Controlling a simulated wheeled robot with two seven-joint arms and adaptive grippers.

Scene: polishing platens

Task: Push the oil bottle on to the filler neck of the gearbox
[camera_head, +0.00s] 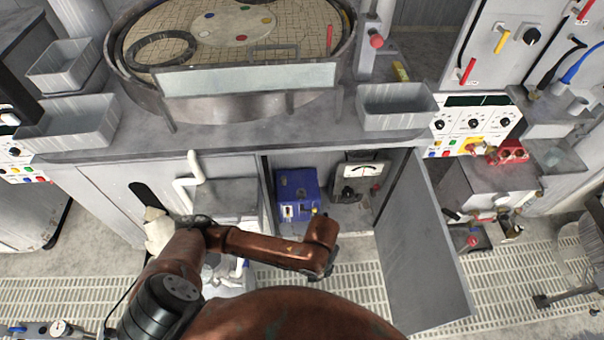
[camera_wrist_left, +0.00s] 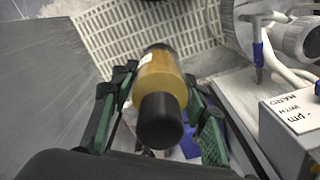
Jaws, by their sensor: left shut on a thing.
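My left gripper (camera_wrist_left: 162,92) has its green fingers shut on both sides of the oil bottle (camera_wrist_left: 162,75) in the left wrist view. The bottle is amber, with a black end toward the camera and a dark far end. A blue box (camera_head: 297,190), which looks like the gearbox, stands in the open cabinet in the head view. A small patch of blue (camera_wrist_left: 188,147) shows below the bottle in the wrist view. I cannot make out the filler neck. In the head view my brown left arm crosses in front of the cabinet, and its gripper and the bottle are hidden. My right gripper is not in view.
The open cabinet door (camera_head: 424,245) stands to the right of the opening. A meter box (camera_head: 356,180) sits right of the blue box. White pipes (camera_head: 188,182) run at the left. A labelled box (camera_wrist_left: 292,130) is right of the gripper.

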